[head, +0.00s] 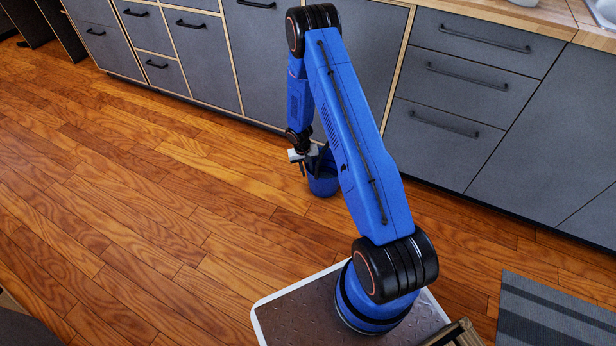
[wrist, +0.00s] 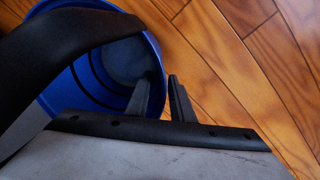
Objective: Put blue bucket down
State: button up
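The blue bucket (head: 323,184) is upright, low over or on the wooden floor in front of the grey cabinets; I cannot tell whether its base touches the floor. My gripper (head: 312,160) is at the bucket's rim, partly hidden by the bucket and my arm. In the wrist view the two dark fingers of my gripper (wrist: 162,98) stand close together, one inside the bucket (wrist: 75,92) and one outside, with the rim between them. A broad black curved band crosses the bucket's opening and hides part of it. The visible inside looks empty.
Grey cabinets (head: 200,55) with black handles line the back, close behind the bucket. The wooden floor (head: 130,210) is clear to the left and front. A striped grey rug (head: 555,310) lies at the lower right. A wooden countertop (head: 490,12) runs above the cabinets.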

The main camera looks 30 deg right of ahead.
notch_tip(320, 180, up, 30)
jog(key=s+a+t, duration=0.1)
jog(key=s+a, duration=0.1)
jog(key=s+a+r+n+t, duration=0.1)
jog(key=s+r, duration=0.4)
jog(key=r, duration=0.4)
jog(key=s+a+r+t, duration=0.1)
jog(key=s+a+r, duration=0.1)
jog(key=s+r, duration=0.45)
jog(key=s+a+r, duration=0.1)
jog(key=s+r, duration=0.4)
jog(key=s, duration=0.4)
jog(key=s+a+r+n+t+y, duration=0.1)
jog(key=s+r, duration=0.4)
jog(key=s, duration=0.5)
jog(key=s+a+r+n+t, duration=0.1)
jog(key=s+a+r, duration=0.2)
jog(key=s+r, duration=0.3)
jog(key=s, duration=0.3)
jog(key=shift+s, duration=0.25)
